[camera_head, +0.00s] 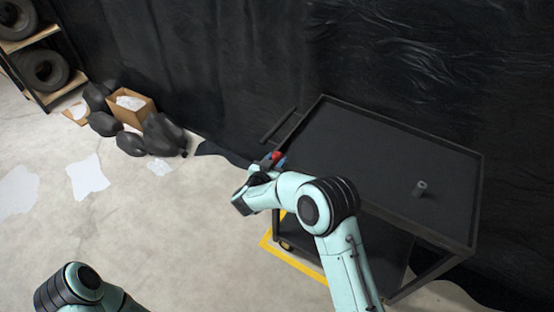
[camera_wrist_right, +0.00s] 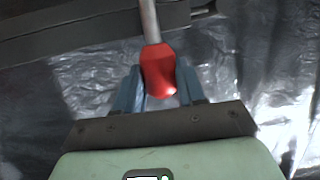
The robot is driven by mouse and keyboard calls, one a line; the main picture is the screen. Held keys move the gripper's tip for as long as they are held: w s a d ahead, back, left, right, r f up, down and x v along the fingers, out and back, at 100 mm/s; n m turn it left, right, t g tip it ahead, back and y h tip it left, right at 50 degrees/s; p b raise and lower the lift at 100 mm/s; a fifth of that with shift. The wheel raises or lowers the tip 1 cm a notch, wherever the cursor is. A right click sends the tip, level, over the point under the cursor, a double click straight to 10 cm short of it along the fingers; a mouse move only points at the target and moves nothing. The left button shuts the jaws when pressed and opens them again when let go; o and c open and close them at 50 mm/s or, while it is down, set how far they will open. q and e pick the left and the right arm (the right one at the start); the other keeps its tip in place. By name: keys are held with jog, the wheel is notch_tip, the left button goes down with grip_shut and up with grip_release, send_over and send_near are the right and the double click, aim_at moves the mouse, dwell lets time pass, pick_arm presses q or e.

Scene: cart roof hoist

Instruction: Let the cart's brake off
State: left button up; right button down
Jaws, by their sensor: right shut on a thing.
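The black cart (camera_head: 335,140) stands at the right in the head view, with a flat top tray and a lower shelf. A red brake knob (camera_wrist_right: 159,72) on a grey metal rod (camera_wrist_right: 149,20) shows in the right wrist view, and the red knob also shows small in the head view (camera_head: 276,156). My right gripper (camera_wrist_right: 160,92) has its blue fingers on either side of the red knob and is shut on it, at the cart's left end. My left arm shows at the bottom left of the head view; its gripper is out of the picture.
A small grey cylinder (camera_head: 420,188) stands on the cart's top tray. Yellow floor tape (camera_head: 290,255) runs by the cart's wheel. Black bags (camera_head: 163,135) and a cardboard box (camera_head: 132,107) lie by the dark curtain. A tyre rack (camera_head: 42,70) stands far left.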

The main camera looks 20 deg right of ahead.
jog(key=shift+d+r, duration=0.1)
jog(key=c, duration=0.7)
grip_release()
jog(key=shift+o, duration=0.2)
pick_arm(q)
jog(key=shift+s+f+b, duration=0.4)
jog(key=shift+f+b, duration=0.1)
jog(key=shift+f, duration=0.1)
jog(key=shift+s+f+b, duration=0.35)
jog(key=shift+f+b, duration=0.1)
jog(key=shift+f, duration=0.1)
pick_arm(e)
jog(key=v, duration=1.3)
jog(key=shift+s, duration=0.15)
